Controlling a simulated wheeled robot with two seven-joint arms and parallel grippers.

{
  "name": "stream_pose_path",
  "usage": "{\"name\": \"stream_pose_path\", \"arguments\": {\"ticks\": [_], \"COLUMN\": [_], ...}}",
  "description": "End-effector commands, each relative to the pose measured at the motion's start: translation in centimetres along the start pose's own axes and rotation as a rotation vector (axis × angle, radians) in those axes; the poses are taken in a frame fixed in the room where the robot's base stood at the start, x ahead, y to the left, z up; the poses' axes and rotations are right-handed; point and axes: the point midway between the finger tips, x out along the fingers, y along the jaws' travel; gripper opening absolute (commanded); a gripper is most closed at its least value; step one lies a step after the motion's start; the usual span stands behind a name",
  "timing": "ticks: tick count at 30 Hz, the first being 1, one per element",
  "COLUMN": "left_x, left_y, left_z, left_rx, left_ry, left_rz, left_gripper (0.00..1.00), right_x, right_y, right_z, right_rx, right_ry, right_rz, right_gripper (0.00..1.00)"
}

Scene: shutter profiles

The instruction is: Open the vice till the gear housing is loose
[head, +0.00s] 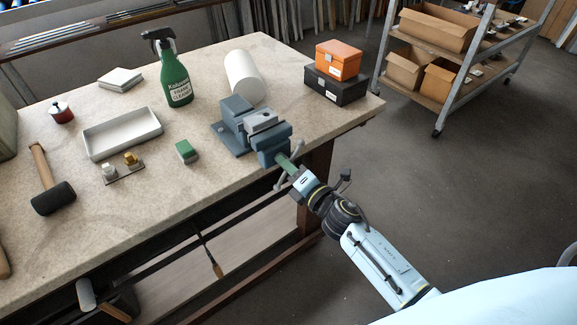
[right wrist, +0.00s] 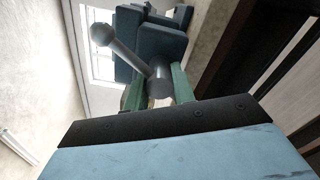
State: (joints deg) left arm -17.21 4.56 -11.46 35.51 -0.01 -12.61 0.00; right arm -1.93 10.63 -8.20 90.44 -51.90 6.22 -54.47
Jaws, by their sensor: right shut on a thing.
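The blue-grey vice (head: 272,144) is fixed at the front edge of the workbench. The gear housing (head: 260,121), a light grey block, sits between its jaws; I see no clear gap beside it. My right gripper (head: 287,164) reaches up from the lower right, its green fingers shut on the vice handle. In the right wrist view, the fingers (right wrist: 158,88) stand either side of the grey screw end, and the handle (right wrist: 124,52) slants to the upper left, ending in a ball. The fingers partly hide the screw. My left gripper is not in view.
Near the vice are a green-and-grey block (head: 186,151), a white roll (head: 243,77), a green spray bottle (head: 176,80) and an orange box (head: 338,60) on a black box (head: 335,87). A white tray (head: 122,133) and mallet (head: 53,197) lie left.

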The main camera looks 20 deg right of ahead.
Motion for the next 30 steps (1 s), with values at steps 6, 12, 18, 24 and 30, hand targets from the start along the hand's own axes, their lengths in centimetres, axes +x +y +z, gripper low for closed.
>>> {"name": "stream_pose_path", "arguments": {"ticks": [6,12,18,24,30], "left_x": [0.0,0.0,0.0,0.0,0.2], "left_y": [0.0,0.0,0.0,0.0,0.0], "left_z": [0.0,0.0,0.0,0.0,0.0], "left_rx": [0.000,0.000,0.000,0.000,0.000], "left_ry": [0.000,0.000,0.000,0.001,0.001], "left_rz": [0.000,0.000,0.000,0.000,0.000], "left_gripper": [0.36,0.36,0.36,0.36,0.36], "right_x": [0.1,0.1,-0.3,-3.1,-7.4], "right_y": [0.2,0.1,0.0,0.0,-0.1], "right_z": [0.1,0.1,0.0,0.0,-0.1], "right_rx": [0.000,0.002,0.002,0.003,0.003], "right_ry": [-0.001,-0.001,0.000,0.001,0.001], "right_rz": [0.006,0.003,0.001,0.000,0.000], "right_gripper": [0.40,0.47,0.47,0.47,0.47]}}
